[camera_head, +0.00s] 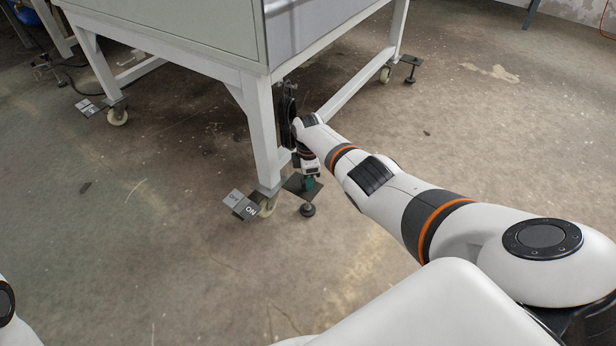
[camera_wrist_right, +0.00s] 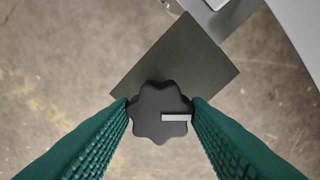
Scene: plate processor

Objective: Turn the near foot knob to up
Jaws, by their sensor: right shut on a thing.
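The near foot knob (camera_wrist_right: 157,125) is black and lobed, with a pale grey bar mark pointing right in the right wrist view. It sits over a dark square plate (camera_wrist_right: 190,65). My right gripper (camera_head: 309,182) is down at the table's near foot, its green ribbed fingers (camera_wrist_right: 160,106) on both sides of the knob and shut on it. In the head view the gripper hides the knob; the foot's round pad (camera_head: 307,210) shows on the floor below. My left gripper is out of view.
The machine's white leg (camera_head: 262,135) stands just left of my right gripper, with a caster (camera_head: 267,207) and ON/OFF pedal (camera_head: 241,205) beside it. Another foot (camera_head: 410,70) stands at the back right. The floor in front is clear.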

